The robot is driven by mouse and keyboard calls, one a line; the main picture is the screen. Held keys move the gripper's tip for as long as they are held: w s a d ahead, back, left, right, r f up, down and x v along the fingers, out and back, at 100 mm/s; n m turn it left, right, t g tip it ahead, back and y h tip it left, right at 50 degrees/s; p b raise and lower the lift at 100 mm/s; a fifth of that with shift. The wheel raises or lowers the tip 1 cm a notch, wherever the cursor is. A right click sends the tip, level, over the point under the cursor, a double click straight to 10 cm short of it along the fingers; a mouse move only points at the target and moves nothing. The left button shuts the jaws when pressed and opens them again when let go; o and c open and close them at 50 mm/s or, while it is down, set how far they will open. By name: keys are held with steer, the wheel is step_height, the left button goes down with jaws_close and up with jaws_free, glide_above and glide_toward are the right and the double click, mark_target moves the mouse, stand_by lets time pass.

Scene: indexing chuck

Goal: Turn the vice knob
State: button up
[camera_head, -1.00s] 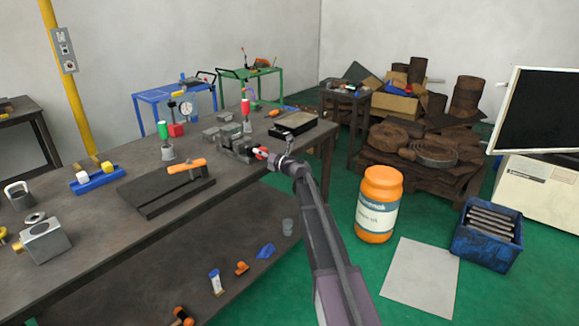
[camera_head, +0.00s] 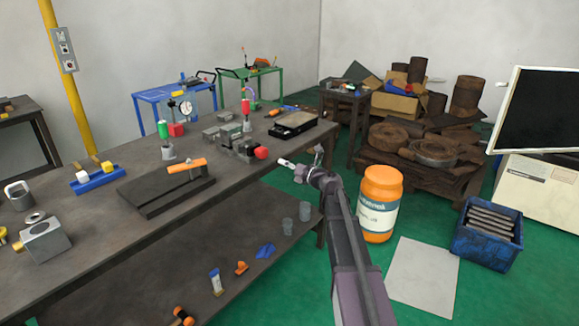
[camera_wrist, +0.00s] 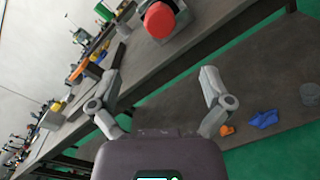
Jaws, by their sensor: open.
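The vice (camera_head: 238,147) is a grey metal block on the workbench near its right end. Its red knob (camera_head: 261,153) faces the bench's front edge, and in the wrist view the red knob (camera_wrist: 159,20) shows as a round disc at the top. My gripper (camera_head: 285,163) is in front of the bench edge, to the right of the knob and apart from it. In the wrist view my gripper (camera_wrist: 160,85) has its two fingers wide apart with nothing between them. The knob lies beyond the fingertips.
A black tray (camera_head: 293,124) lies behind the vice. The lower shelf (camera_head: 258,222) holds small parts. An orange jar (camera_head: 381,195) stands on the floor right of my arm.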

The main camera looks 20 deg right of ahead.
steer(key=shift+s+d, duration=0.3)
steer(key=shift+s, duration=0.2)
stand_by(0.3)
steer(key=s+a+f+n+g+h, duration=0.1)
steer(key=s+a+f+n+g, duration=0.45)
steer(key=s+n, duration=0.35)
steer(key=s+a+f+n+g+h, duration=0.1)
steer(key=s+a+f+n+g, duration=0.45)
steer(key=n, duration=0.65)
steer(key=s+d+f+n+g+h, duration=0.15)
steer(key=s+f+n+h, duration=0.25)
steer(key=s+n, duration=0.5)
steer(key=s+d+f+n+g+h, duration=0.1)
steer(key=s+f+n+g+h, duration=0.25)
steer(key=s+n, duration=0.55)
step_height(320, 180, up, 17)
steer(key=s+m+t+p, duration=0.1)
steer(key=p, duration=1.6)
steer(key=shift+s+d+m, duration=0.2)
steer(key=shift+d+m, duration=0.05)
steer(key=shift+m, duration=0.15)
